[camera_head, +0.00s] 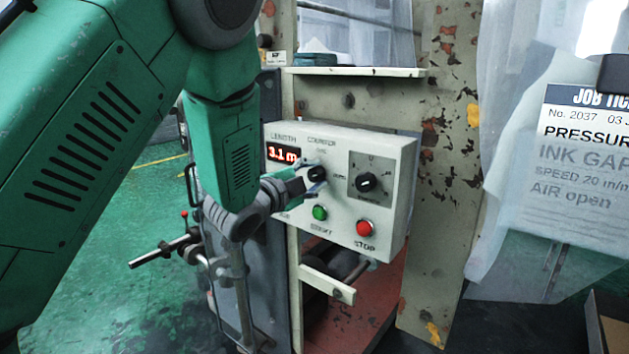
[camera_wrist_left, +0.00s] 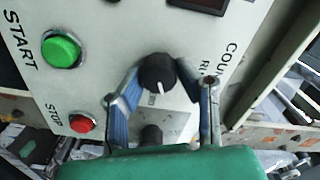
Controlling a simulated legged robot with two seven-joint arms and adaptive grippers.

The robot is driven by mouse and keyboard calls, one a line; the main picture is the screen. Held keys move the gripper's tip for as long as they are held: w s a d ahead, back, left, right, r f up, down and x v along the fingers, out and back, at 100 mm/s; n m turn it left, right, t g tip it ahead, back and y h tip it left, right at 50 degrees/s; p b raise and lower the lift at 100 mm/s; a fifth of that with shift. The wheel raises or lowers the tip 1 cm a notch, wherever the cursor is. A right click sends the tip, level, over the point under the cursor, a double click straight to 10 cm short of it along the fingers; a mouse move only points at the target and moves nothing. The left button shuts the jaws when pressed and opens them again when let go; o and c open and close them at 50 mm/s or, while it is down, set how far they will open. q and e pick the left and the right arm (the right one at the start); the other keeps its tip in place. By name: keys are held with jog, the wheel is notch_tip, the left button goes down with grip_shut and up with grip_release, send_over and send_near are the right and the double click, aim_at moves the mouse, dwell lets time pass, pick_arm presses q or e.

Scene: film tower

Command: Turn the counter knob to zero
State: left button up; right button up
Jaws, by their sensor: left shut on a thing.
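The counter knob (camera_head: 316,173) is a small black dial on the cream control box (camera_head: 402,190), beside a red display (camera_head: 284,154) reading 3.1 m. My left gripper (camera_head: 313,180) reaches it from the left. In the left wrist view the black knob (camera_wrist_left: 157,71) sits between the two blue-padded fingers of the left gripper (camera_wrist_left: 160,80), which is shut on it. Its white pointer line shows in that view. My right gripper is not in view.
A second black knob (camera_head: 366,182) on a grey plate is right of the counter knob. A green start button (camera_head: 320,212) and red stop button (camera_head: 364,228) lie below. A metal bar with handle (camera_head: 160,251) stands left. A paper job ticket (camera_head: 588,165) hangs at right.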

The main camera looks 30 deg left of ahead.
pick_arm(q)
jog(key=shift+f+m+b, duration=0.15)
jog(key=shift+m+b, duration=0.35)
jog(key=shift+m, duration=0.65)
jog(key=shift+f+m+b, duration=0.15)
jog(key=shift+m+b, duration=0.3)
jog(key=shift+m, duration=0.7)
jog(key=o, duration=0.9)
jog(key=shift+o, duration=1.1)
jog(key=shift+w, duration=0.1)
jog(key=shift+r, duration=0.1)
